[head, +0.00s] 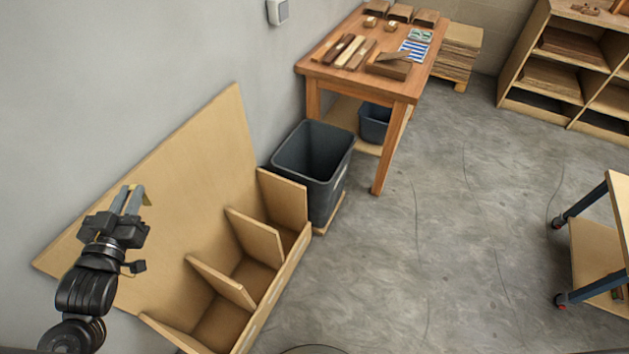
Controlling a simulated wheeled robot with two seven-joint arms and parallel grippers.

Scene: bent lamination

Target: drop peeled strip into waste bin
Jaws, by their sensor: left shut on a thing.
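My left gripper (131,190) is at the left, raised in front of the leaning wooden panel, its fingers pointing up the picture. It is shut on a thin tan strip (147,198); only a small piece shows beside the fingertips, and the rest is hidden. The waste bin looks to be the large dark grey open bin (329,199), standing on a low wooden base beside the table, up and to the right of the gripper and well apart from it. Its visible inside looks empty. My right gripper is out of view.
A wooden divider rack (278,197) stands between the gripper and the bin, with the panel (200,150) against the wall. A wooden table (330,60) holds blocks and strips; a smaller bin (375,122) sits below. A cart (597,255) stands right; the middle floor is clear.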

